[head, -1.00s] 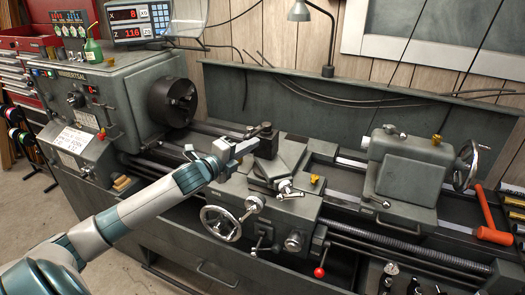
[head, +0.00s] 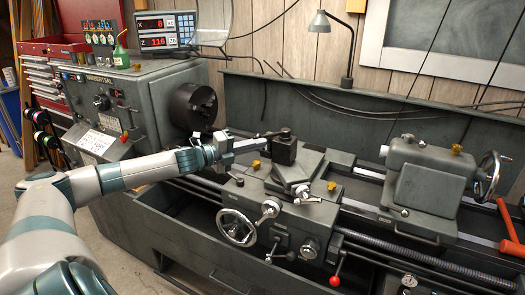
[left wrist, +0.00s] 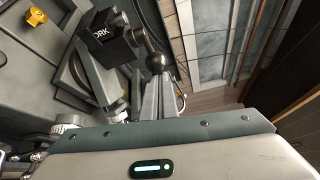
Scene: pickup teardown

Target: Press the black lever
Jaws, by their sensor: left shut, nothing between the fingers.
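The black lever (head: 272,134) sits on top of the dark square tool post (head: 284,152), its arm pointing left in the head view. In the left wrist view, a dark ball knob (left wrist: 157,62) shows at the fingertips, beside the black tool post block (left wrist: 110,36). My left gripper (head: 257,144) is shut and empty, just left of the tool post and slightly below the lever. Its fingers show in the left wrist view (left wrist: 158,92), with the ball knob just beyond them. I cannot tell whether they touch it. My right gripper is not in view.
The lathe's chuck (head: 194,107) and headstock stand at the left, close to my left arm. The tailstock (head: 432,185) stands at the right. A handwheel (head: 236,228) and a red-knobbed lever (head: 336,281) are on the carriage front. A lamp (head: 335,40) stands behind.

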